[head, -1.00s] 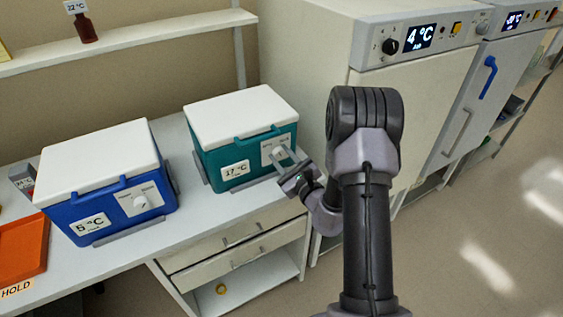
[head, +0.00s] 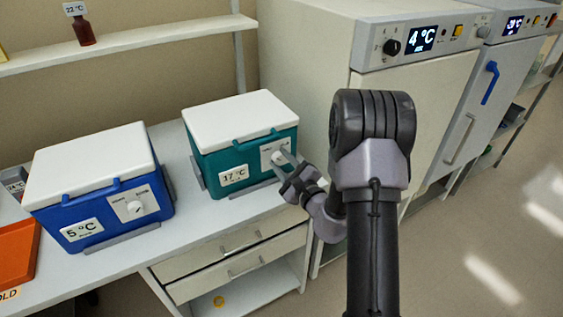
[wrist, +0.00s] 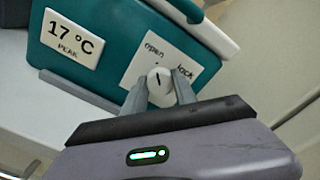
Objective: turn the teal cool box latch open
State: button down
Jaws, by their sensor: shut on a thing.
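The teal cool box (head: 215,160) with a white lid and a "17 °C" label stands at the right end of the bench. Its latch is a round white knob (wrist: 160,82) with a dark line, on a white plate marked "open" and "lock". In the wrist view the line stands nearly upright in the picture, below and between the two words. My gripper (wrist: 159,88) is shut on the knob, one finger on each side; it also shows in the head view (head: 282,158). In the head view the fingers partly hide the knob.
A blue cool box (head: 95,200) with a "5 °C" label stands to the left on the bench (head: 185,222). An orange tray (head: 18,258) lies at the far left. A large white cabinet (head: 410,120) stands close to the right of the teal box. Drawers (head: 235,262) are below.

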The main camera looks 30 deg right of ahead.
jog(key=c, duration=1)
grip_release()
jog(key=s+p, duration=0.6)
jog(key=s, duration=1.1)
jog(key=shift+s+d, duration=0.2)
jog(key=shift+d, duration=0.1)
